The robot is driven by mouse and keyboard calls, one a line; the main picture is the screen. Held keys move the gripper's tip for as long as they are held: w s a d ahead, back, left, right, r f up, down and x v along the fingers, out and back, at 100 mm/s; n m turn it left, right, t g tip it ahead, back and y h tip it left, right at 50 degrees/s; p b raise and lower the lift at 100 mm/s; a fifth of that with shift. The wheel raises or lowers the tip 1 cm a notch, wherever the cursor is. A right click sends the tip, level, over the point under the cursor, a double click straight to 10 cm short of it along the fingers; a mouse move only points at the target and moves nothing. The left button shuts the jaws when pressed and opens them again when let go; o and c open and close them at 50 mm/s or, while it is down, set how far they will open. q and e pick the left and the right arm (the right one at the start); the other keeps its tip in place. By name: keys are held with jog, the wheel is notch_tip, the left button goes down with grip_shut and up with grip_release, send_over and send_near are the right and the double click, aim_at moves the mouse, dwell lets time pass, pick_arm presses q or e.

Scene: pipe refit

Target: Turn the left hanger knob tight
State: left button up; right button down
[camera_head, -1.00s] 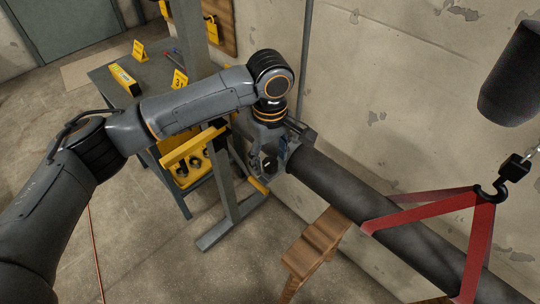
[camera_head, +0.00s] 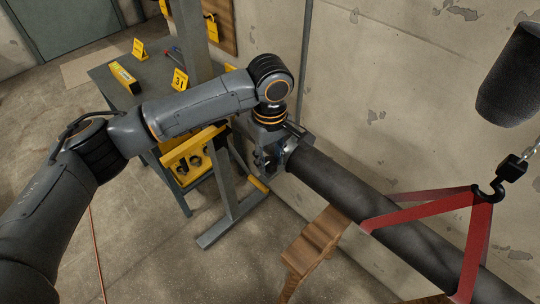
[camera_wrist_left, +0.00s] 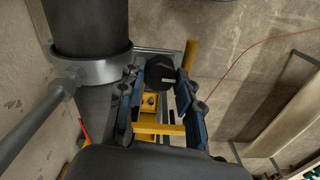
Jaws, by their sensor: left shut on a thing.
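The left hanger knob (camera_wrist_left: 160,72) is a round black knob with a pale mark, beside the metal pipe clamp (camera_wrist_left: 92,70) in the left wrist view. My left gripper (camera_wrist_left: 157,88) has one blue-padded finger on each side of the knob and is shut on it. In the head view my left gripper (camera_head: 268,160) is at the left end of the dark pipe (camera_head: 335,183), in front of the hanger. The knob is hidden there by the gripper. My right gripper is not in view.
Red slings (camera_head: 430,210) hold the pipe from a hook (camera_head: 487,192) at right. A grey upright post (camera_head: 230,185) stands just left of the gripper. Behind it are a grey table (camera_head: 110,95) and a yellow tray (camera_head: 200,165). A wooden stand (camera_head: 318,240) is below the pipe.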

pick_arm(q)
jog(key=m+p, duration=0.4)
jog(key=p, duration=0.1)
jog(key=m+p, duration=0.3)
jog(key=shift+r, duration=0.25)
jog(key=m+p, duration=0.2)
jog(key=shift+m, duration=0.4)
jog(key=m+p, duration=0.1)
jog(key=m, duration=0.1)
jog(key=shift+f+m, duration=0.15)
jog(key=shift+m, duration=0.25)
jog(key=m, duration=0.4)
jog(key=shift+f+p, duration=0.1)
jog(key=shift+p, duration=0.3)
jog(key=m, duration=0.6)
jog(key=shift+m, duration=0.4)
jog(key=m, duration=1.1)
jog(key=shift+m, duration=0.4)
